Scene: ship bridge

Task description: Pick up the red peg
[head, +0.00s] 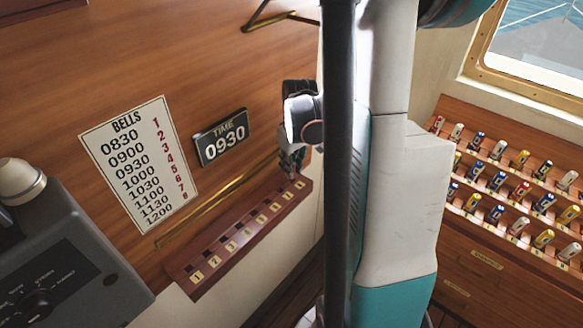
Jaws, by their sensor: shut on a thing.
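My gripper (291,163) is at the far right end of the dark red-brown wooden peg rack (236,240), low over its high-numbered holes. Its fingers are small in view and partly dark. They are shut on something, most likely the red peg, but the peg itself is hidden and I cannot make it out. I cannot tell whether the held thing is in a hole or above it. The rack has a row of square holes with cream number labels, and the holes I can see look empty.
A bells chart (138,165) and a time plate reading 0930 (221,137) are on the wood panel. A brass rail (210,215) runs above the rack. A grey console (60,255) is at left. Tiered shelves with several small coloured cylinders (520,191) stand at right. My arm blocks the centre.

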